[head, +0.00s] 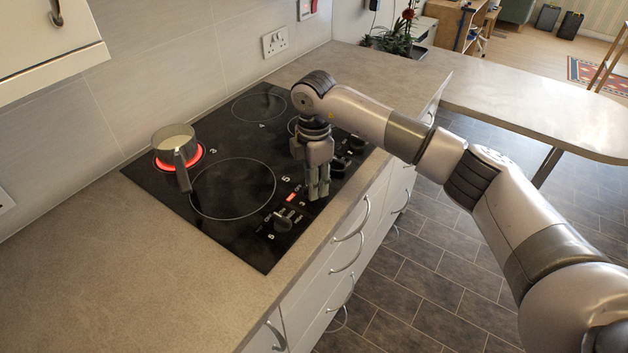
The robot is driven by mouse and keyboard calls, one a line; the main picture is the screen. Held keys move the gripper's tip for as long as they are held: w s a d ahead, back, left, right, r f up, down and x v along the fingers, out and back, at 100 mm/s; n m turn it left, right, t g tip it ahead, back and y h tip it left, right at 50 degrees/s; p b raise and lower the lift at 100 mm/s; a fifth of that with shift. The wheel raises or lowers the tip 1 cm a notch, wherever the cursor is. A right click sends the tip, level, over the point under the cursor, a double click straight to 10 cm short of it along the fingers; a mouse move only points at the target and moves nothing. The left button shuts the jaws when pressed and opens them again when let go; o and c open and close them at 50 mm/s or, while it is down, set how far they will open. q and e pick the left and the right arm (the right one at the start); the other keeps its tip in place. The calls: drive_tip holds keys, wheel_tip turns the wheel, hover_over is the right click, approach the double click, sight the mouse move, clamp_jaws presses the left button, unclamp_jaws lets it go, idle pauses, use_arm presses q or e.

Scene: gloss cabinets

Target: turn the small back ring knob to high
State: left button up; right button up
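The black glass hob (160,186) is set in the worktop, with a row of dark knobs along its front edge. The nearest knob (283,222) is in clear view, and another knob (340,164) and a farther knob (357,141) show beyond my gripper. My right gripper (318,190) points down over the knob row, its fingers close together. They hide the hob surface there, so I cannot tell whether a knob is between them. A small red light (291,198) is lit beside the fingers. One back ring (200,154) glows red under a pot. My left gripper is out of view.
A metal pot (174,138) stands on the glowing back ring, its handle (183,172) pointing toward the front. A larger ring (233,188) and a far back ring (260,107) are bare. A wall cabinet (45,45) overhangs at upper left. The near worktop (130,270) is clear.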

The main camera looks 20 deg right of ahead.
wheel_tip(320, 180, up, 12)
idle(0.5)
idle(0.4)
